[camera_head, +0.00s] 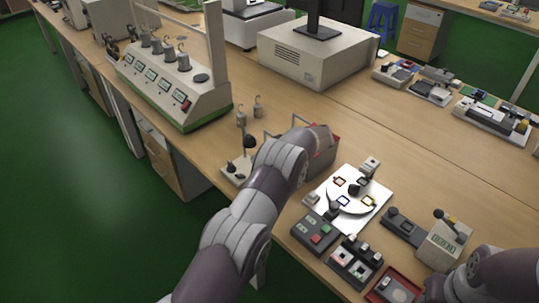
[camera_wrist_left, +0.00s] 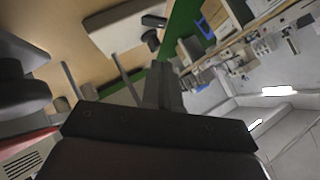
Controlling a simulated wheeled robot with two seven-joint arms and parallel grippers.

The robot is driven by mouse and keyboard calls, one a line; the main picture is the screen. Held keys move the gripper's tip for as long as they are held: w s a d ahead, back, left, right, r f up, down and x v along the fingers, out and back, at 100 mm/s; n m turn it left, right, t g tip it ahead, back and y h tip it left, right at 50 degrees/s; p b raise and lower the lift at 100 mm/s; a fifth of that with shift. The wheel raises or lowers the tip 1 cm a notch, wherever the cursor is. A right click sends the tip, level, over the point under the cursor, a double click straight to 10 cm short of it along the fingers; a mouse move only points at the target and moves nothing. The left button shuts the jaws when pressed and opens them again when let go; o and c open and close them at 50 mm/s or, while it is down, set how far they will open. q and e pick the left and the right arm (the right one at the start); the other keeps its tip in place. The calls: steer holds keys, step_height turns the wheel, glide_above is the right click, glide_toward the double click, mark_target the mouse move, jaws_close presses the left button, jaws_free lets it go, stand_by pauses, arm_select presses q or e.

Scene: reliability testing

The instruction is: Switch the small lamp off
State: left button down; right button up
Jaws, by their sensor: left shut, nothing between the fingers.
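A small device with a white base (camera_head: 232,178) and dark upright parts (camera_head: 249,143) stands near the table's front edge, left of my left arm. It may be the small lamp, but I cannot tell for sure; no lit bulb is clear. A pale plate with a black part (camera_wrist_left: 150,39) shows at the top of the left wrist view. My left gripper (camera_wrist_left: 164,72) is shut and empty, pointing up in that view, apart from the plate. In the head view my left forearm covers its fingers. My right arm enters at the lower right; its fingers do not show.
A white plate with a round disc (camera_head: 374,209), button boxes (camera_head: 315,233) and a red tray (camera_head: 393,288) lie to the right. A large instrument (camera_head: 175,85) stands left.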

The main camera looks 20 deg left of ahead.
mark_target(237, 175)
arm_select(q)
steer(key=x, duration=0.3)
steer(key=shift+a+f, duration=0.15)
steer(key=shift+a, duration=0.15)
steer(key=shift+s+a+f+p, duration=0.15)
steer(key=shift+s+f+p, duration=0.35)
steer(key=shift+s+f, duration=0.4)
steer(key=shift+s+a+f, duration=0.15)
steer(key=shift+s+f, duration=0.05)
steer(key=shift+f, duration=0.5)
